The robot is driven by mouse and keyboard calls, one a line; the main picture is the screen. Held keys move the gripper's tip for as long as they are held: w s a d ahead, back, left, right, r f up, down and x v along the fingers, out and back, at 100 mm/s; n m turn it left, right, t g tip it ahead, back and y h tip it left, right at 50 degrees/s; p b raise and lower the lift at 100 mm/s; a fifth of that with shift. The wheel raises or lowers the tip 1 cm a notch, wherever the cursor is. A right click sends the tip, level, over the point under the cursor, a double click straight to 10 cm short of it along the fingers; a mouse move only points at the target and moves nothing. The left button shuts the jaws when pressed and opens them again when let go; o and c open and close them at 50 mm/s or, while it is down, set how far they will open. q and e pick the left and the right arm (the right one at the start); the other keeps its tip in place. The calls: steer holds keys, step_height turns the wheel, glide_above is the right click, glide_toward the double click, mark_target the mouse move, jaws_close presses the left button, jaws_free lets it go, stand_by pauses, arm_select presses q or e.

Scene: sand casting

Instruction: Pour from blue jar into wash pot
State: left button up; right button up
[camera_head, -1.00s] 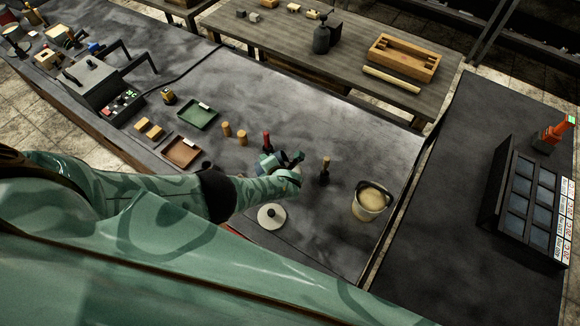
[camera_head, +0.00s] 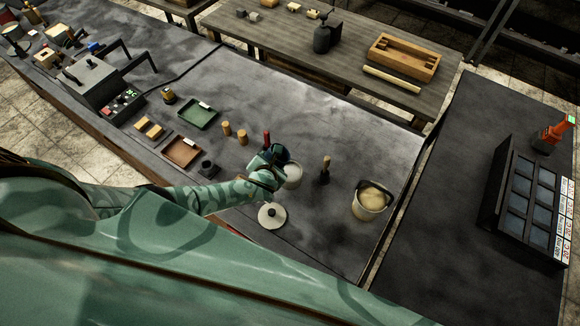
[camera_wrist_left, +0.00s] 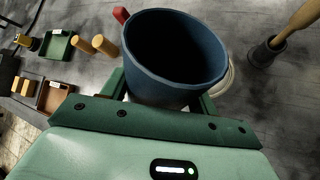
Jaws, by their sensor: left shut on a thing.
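The blue jar (camera_head: 282,152) is held in my left gripper (camera_head: 273,162) above the bench. In the left wrist view the jar (camera_wrist_left: 180,55) stands between the fingers of the left gripper (camera_wrist_left: 163,92), its wide mouth showing and its inside dark; I cannot make out contents. A pale pot (camera_head: 293,176), which may be the wash pot, stands on the bench just right of the gripper, partly hidden by it. Its pale rim shows behind the jar in the left wrist view (camera_wrist_left: 229,80). My right gripper is not in view.
A round pale lid (camera_head: 271,216) lies in front of the pot. A brush in a dark holder (camera_head: 324,178) and a bucket with cream contents (camera_head: 369,204) stand to the right.

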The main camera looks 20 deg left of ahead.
arm_select(q)
steer(key=shift+w+d+f+n+t+h+b, duration=0.2)
steer(key=shift+f+n+t+h+b, duration=0.3)
steer(key=shift+b, duration=0.7)
steer(key=shift+d+r, duration=0.15)
steer(key=shift+r, duration=0.2)
step_height(320, 180, up, 2)
steer(key=n+t+h+b, duration=0.2)
steer(key=b, duration=0.3)
steer(key=shift+t, duration=0.3)
steer(key=shift+r, duration=0.5)
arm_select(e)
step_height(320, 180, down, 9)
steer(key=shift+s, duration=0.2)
